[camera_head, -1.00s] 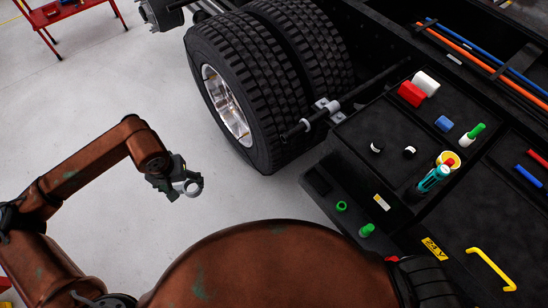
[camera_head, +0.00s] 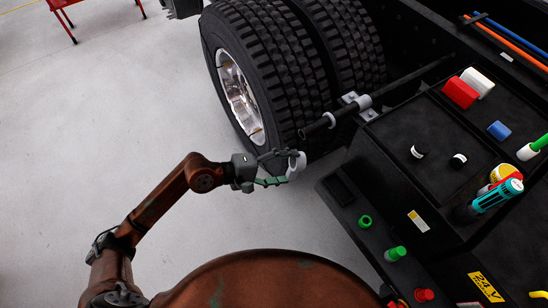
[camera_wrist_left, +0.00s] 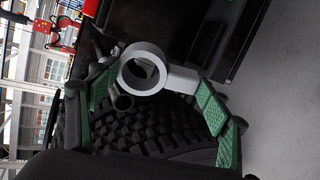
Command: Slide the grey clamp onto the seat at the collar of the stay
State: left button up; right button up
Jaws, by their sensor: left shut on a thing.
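The grey clamp (camera_head: 299,162) is held at the tip of my left gripper (camera_head: 275,168), just below and left of the stay's near end in the head view. The stay is a dark bar (camera_head: 408,84) running along beside the tyre. A pale collar (camera_head: 331,121) sits close to its free end, with a grey bracket (camera_head: 357,103) behind it. In the left wrist view, the clamp's round ring (camera_wrist_left: 132,72) is open toward the camera. The clamp appears apart from the stay. My right gripper is out of view.
The big double tyre (camera_head: 270,75) stands right behind the stay. Bare floor lies to the left.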

pick_arm(q)
jog(key=w+a+f+n+t+b, duration=0.3)
jog(key=w+a+n+t+b, duration=0.1)
jog(key=w+t, duration=0.2)
jog(key=shift+a+f+t, duration=0.25)
jog(key=shift+a+t, duration=0.05)
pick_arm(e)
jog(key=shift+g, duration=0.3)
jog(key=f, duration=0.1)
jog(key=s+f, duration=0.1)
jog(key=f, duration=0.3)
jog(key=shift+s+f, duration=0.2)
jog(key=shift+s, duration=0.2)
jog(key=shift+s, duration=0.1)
pick_arm(q)
jog(key=shift+s+d+p+x, duration=0.1)
jog(key=shift+p+x, duration=0.15)
jog(key=shift+x, duration=1.15)
jog(key=shift+s+d+p+x, duration=0.15)
jog(key=shift+p+x, duration=0.1)
jog(key=shift+x, duration=1.2)
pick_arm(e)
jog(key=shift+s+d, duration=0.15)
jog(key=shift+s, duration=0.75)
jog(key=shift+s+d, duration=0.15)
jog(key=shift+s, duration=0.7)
pick_arm(q)
jog(key=shift+w+d+r, duration=0.1)
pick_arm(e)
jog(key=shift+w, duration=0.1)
